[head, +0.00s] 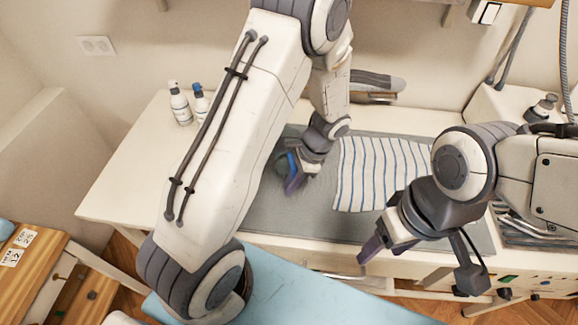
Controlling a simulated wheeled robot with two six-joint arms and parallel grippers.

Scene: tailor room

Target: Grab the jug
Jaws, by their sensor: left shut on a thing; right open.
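My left gripper (293,184) is over the grey mat on the table, in the middle of the head view. It is shut on a small, dark blue-grey rounded thing (282,162), which seems to be the jug. The gripper and arm hide most of it, so its handle and spout cannot be made out. I cannot tell whether it touches the mat. My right gripper (416,270) is open and empty, in front of the table's front edge at the right.
A striped cloth (385,172) lies on the grey mat (262,215), right of my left gripper. Two white bottles (181,105) stand at the table's back left. A sewing-machine-like grey object (372,82) is at the back. A light blue padded surface (290,290) lies in front.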

